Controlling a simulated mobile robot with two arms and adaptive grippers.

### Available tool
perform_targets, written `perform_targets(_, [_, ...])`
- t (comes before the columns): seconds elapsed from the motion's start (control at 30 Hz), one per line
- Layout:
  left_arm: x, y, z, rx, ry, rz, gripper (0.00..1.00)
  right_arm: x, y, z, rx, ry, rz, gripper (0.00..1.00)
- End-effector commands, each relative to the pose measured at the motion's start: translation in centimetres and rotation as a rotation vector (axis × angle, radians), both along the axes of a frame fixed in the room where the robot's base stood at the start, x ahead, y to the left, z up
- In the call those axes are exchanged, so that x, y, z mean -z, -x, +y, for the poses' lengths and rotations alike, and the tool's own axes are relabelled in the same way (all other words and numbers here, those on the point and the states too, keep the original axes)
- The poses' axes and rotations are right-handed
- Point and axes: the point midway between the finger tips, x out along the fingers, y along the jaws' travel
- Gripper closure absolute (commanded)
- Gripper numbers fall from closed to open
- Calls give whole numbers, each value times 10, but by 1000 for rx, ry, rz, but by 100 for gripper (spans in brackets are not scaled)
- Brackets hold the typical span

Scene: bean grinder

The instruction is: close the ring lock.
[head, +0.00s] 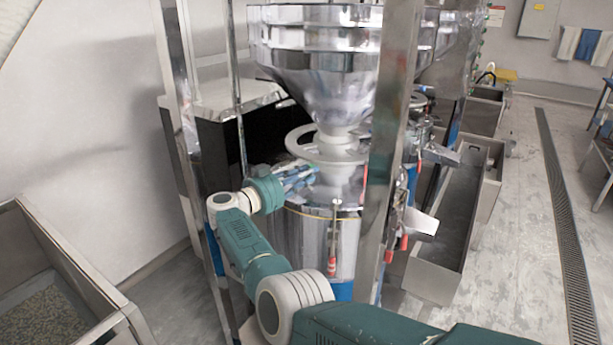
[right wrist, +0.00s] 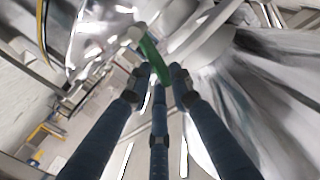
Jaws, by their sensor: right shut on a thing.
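The grinder has a grey ring (head: 318,146) around the neck under the shiny steel hopper (head: 325,75), above the steel drum (head: 300,235). My right gripper (head: 308,176) is at the left front of this ring, at the top of the drum. In the right wrist view, its blue fingers (right wrist: 160,78) are shut on a green handle (right wrist: 151,58) with a pale knob at its far end. In the head view the fingers hide the handle. I cannot tell whether the ring lock is open or closed. My left gripper is not in view.
A steel frame post (head: 394,140) stands just right of the drum. A red-handled lever (head: 332,266) hangs on the drum's front. A bin of beans (head: 45,310) is at lower left, and a long steel trough (head: 447,225) is at right. The floor beyond is clear.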

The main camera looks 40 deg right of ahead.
Motion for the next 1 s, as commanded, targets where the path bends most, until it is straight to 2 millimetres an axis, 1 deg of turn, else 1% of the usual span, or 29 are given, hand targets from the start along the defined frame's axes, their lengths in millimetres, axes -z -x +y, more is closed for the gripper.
perform_targets(0.2, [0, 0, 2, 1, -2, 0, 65, 0, -1, 1, -2, 1, 1, 100])
perform_targets(0.23, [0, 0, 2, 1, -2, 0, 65, 0, -1, 1, -3, 1, 1, 78])
perform_targets(0.27, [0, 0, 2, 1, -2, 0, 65, 0, -1, 1, -3, 1, 1, 72])
perform_targets(0.53, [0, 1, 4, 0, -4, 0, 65, 0, 0, 0, -1, 0, 0, 71])
perform_targets(0.63, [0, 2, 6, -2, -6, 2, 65, 0, 0, 4, -2, 1, 0, 71])
perform_targets(0.77, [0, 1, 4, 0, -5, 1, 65, 0, 3, 21, -3, -1, -2, 71])
perform_targets(1.0, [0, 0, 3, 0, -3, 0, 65, -2, 13, 71, -6, -1, 0, 71])
